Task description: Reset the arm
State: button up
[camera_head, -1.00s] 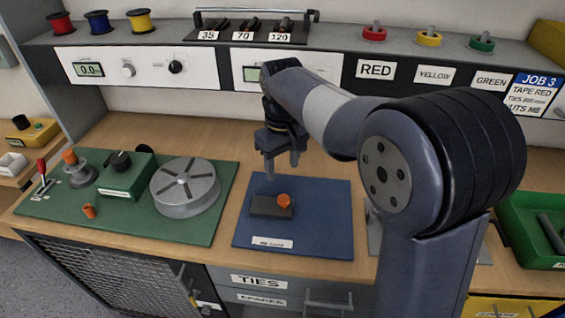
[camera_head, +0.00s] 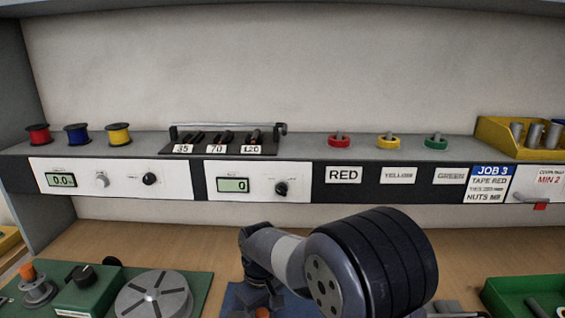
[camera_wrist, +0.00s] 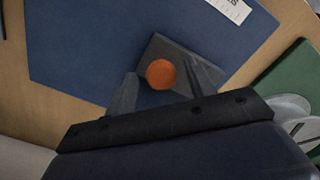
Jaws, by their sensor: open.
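My gripper (camera_wrist: 160,92) is open in the wrist view, its two fingers apart above a blue mat (camera_wrist: 90,45). A dark grey block (camera_wrist: 165,50) with an orange round knob (camera_wrist: 161,74) on it lies on the mat, and the knob shows between the fingers. I cannot tell the height of the fingers above it. In the head view my arm bends down over the blue mat (camera_head: 232,300), and the fingertips are hidden low in the picture. The orange knob (camera_head: 262,313) just shows at the bottom edge.
A shelf holds red, blue and yellow spools (camera_head: 77,134), a crimp tool rack (camera_head: 225,142) and tape rolls (camera_head: 389,142). A green board with a grey disc (camera_head: 153,297) is at left. A green tray (camera_head: 525,295) is at right. A yellow bin (camera_head: 520,138) stands on the shelf.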

jog(key=shift+d+r, duration=0.15)
jog(key=shift+d, duration=1.6)
